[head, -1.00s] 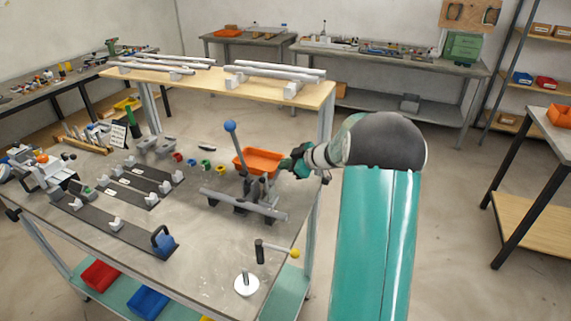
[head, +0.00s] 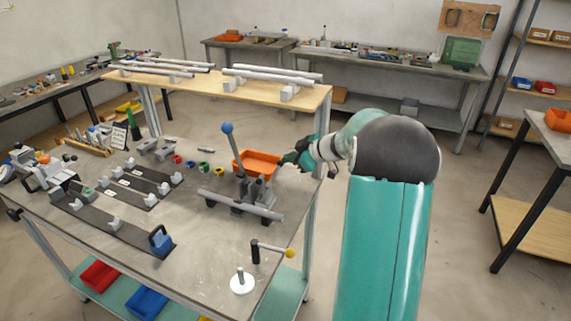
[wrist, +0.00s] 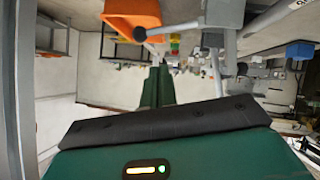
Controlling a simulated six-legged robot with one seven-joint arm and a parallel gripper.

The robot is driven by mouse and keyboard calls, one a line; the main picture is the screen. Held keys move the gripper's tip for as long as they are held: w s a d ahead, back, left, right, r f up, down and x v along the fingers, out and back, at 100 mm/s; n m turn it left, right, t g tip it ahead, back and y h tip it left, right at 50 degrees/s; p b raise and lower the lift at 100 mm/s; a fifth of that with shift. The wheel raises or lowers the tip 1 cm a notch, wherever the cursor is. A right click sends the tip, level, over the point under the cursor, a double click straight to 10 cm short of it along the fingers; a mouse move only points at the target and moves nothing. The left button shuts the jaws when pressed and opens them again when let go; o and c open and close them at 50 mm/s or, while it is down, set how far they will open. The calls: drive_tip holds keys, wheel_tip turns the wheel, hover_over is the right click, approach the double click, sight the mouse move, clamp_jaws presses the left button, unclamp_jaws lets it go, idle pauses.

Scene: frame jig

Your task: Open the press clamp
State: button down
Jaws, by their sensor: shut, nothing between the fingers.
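A grey clamp fixture (head: 240,190) with an upright lever stands near the bench's right side. The lever ends in a blue ball knob (head: 227,128) and leans slightly left. A long grey bar (head: 241,206) crosses the fixture's front. My gripper (head: 285,159) is to the right of the lever, beside the right end of an orange bin (head: 258,164), apart from the lever and empty. In the wrist view its dark green fingers (wrist: 155,85) lie together, shut. Grey parts (wrist: 222,15) and the orange bin (wrist: 131,14) show at the top there. I cannot tell the clamp's jaw position.
A black post with a yellow-knobbed arm (head: 289,253) and a white disc with a pin (head: 242,283) stand at the front right. Strip fixtures (head: 115,225) fill the left. A raised wooden shelf (head: 210,86) carries grey bars behind. Open floor lies right of the bench.

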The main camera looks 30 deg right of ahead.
drive_tip(key=v, duration=0.7)
drive_tip(key=shift+r, duration=0.25)
drive_tip(key=shift+d, duration=0.1)
drive_tip(key=s+a+r+m+g, duration=0.15)
drive_tip(key=s+a, duration=0.25)
drive_tip(key=a, duration=0.7)
drive_tip(key=s+a+r+m+g, duration=0.1)
drive_tip(key=s+a+r+g, duration=0.3)
drive_tip(key=a, duration=0.7)
drive_tip(key=s+a+f+m+h, duration=0.1)
drive_tip(key=s+a+m+h, duration=0.1)
drive_tip(key=s+a, duration=0.3)
drive_tip(key=s+a+f+m+h, duration=0.1)
drive_tip(key=s+a+m, duration=0.3)
drive_tip(key=s, duration=1)
drive_tip(key=shift+a+h, duration=0.7)
